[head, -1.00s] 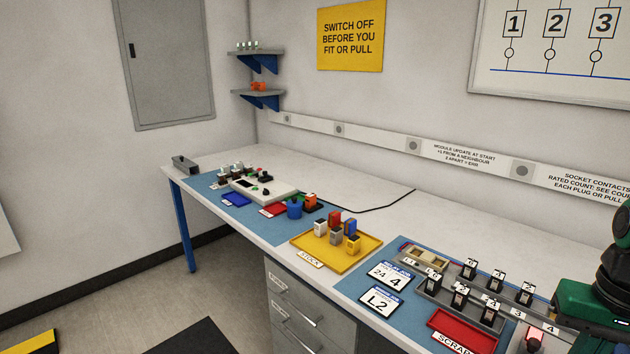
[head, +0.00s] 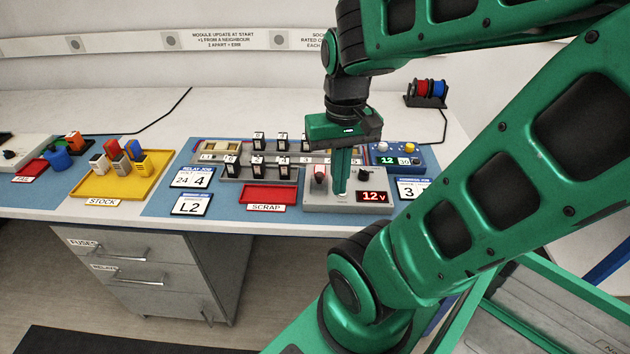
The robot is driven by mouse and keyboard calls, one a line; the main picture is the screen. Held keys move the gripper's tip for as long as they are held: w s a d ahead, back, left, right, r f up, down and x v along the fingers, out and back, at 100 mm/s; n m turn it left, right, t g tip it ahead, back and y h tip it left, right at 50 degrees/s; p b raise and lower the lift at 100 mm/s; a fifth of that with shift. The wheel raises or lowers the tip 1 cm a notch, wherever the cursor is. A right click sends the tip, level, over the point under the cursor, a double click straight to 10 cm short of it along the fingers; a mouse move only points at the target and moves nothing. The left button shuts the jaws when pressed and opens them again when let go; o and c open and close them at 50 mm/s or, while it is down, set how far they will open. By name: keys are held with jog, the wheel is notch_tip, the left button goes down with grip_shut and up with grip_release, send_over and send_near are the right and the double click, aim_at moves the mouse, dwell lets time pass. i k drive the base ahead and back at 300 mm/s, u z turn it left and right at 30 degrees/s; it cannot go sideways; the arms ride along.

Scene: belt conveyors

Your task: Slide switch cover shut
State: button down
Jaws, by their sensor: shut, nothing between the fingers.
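A grey control box (head: 347,205) with a lit red "12 V" display (head: 373,197) stands at the front of the bench. On its left side is a small switch (head: 319,178) with red markings. I cannot clearly make out its cover or whether it is open. My green gripper (head: 341,193) points straight down over the box, just right of the switch. Its fingers are shut and empty, with the tips close to the box top. I cannot tell whether they touch anything. A dark knob (head: 364,174) sits right of the fingers.
A red scrap tray (head: 270,195) lies left of the box. Behind stand a rack (head: 230,173) with numbered black modules and a blue unit (head: 402,157) reading 12. A yellow stock tray (head: 112,186) and job cards (head: 192,205) are further left. My arm covers the right side.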

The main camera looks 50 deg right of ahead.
aim_at(319, 176)
jog(key=u, duration=0.6)
jog(key=k, duration=1.6)
jog(key=z, duration=0.75)
jog(key=i, duration=1)
jog(key=u, duration=0.05)
